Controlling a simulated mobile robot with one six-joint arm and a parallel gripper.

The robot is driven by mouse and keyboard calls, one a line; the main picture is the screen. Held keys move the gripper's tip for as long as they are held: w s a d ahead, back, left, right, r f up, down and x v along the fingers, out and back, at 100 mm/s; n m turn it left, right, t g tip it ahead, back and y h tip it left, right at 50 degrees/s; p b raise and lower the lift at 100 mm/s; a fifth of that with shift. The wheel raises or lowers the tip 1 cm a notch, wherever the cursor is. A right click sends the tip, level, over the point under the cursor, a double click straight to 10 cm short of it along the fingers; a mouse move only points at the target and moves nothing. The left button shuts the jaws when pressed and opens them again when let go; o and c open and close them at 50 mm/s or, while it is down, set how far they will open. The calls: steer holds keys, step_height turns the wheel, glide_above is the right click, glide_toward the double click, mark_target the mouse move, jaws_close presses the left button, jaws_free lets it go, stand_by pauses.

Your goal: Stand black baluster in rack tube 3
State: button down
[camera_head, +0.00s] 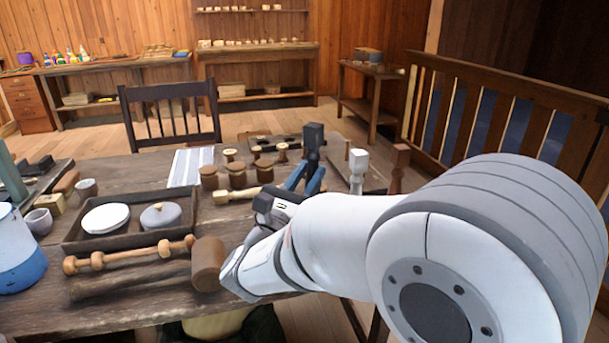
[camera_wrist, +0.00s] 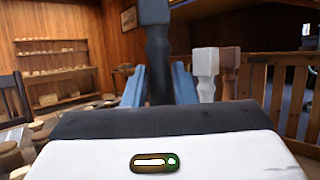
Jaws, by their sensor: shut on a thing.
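The black baluster (camera_head: 313,136) stands about upright, with its square block end on top. My gripper (camera_head: 305,174) is shut on it with blue fingers, near the right end of the table. In the wrist view the black baluster (camera_wrist: 157,48) rises between the two fingers of my gripper (camera_wrist: 160,86). Its lower end is hidden, so I cannot tell whether it is in a tube. A white baluster (camera_head: 357,163) and a brown baluster (camera_head: 400,160) stand to its right; the white one (camera_wrist: 206,64) and brown one (camera_wrist: 229,60) also show in the wrist view. The rack tubes cannot be made out.
Several brown jars (camera_head: 237,175) and small spools stand left of my gripper. A chair (camera_head: 172,112) is behind.

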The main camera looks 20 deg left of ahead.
steer(key=shift+f, duration=0.1)
steer(key=shift+f+b, duration=0.85)
steer(key=shift+f, duration=0.55)
steer(key=c, duration=1.1)
jaws_free()
steer(key=v, duration=0.8)
steer(key=shift+p, duration=0.45)
steer(key=shift+w, duration=0.1)
